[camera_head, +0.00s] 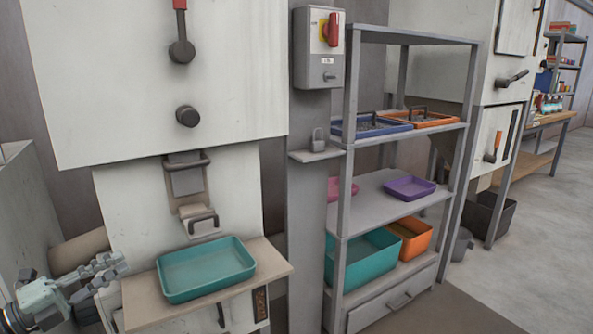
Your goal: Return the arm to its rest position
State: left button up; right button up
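My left gripper (121,264) is low at the left of the head view, at the end of my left arm. It is to the left of the teal tray and apart from it. I see nothing held in it, but the gap between its fingers is too small to judge. The teal tray (207,270) sits empty on a beige shelf (150,304) in front of the white machine (130,220). My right gripper is not in view.
A grey rack (385,207) right of the machine holds a blue tray (368,127), orange trays, a purple tray (409,188) and a teal bin (361,260). A grey post carries a switch box (318,48) with a red handle. Open floor (540,235) lies at the right.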

pick_arm(q)
jog(key=s+a+f+n+g+y, duration=0.2)
jog(key=a+f+n+y, duration=0.9)
jog(key=f+n+y, duration=0.4)
jog(key=s+a+f+n+g+y, duration=0.3)
jog(key=s+f+g, duration=0.15)
jog(key=s, duration=0.35)
jog(key=s+a+f+n+g+y, duration=0.25)
jog(key=s+f+g, duration=0.2)
jog(key=s, duration=0.45)
jog(key=s+d+f+n+h, duration=0.2)
jog(key=d+f, duration=0.2)
jog(key=d, duration=0.5)
jog(key=s+d+f+n+h, duration=0.1)
jog(key=d+f, duration=0.4)
jog(key=d, duration=0.5)
jog(key=s+d+f+n+g+h, duration=0.1)
jog(key=s+d+f+n+h, duration=0.1)
jog(key=d, duration=0.8)
notch_tip(320, 180, down, 3)
jog(key=shift+s+f+n+h, duration=0.2)
jog(key=shift+s+n+h, duration=0.15)
jog(key=shift+s+h, duration=0.6)
jog(key=shift+s, duration=0.15)
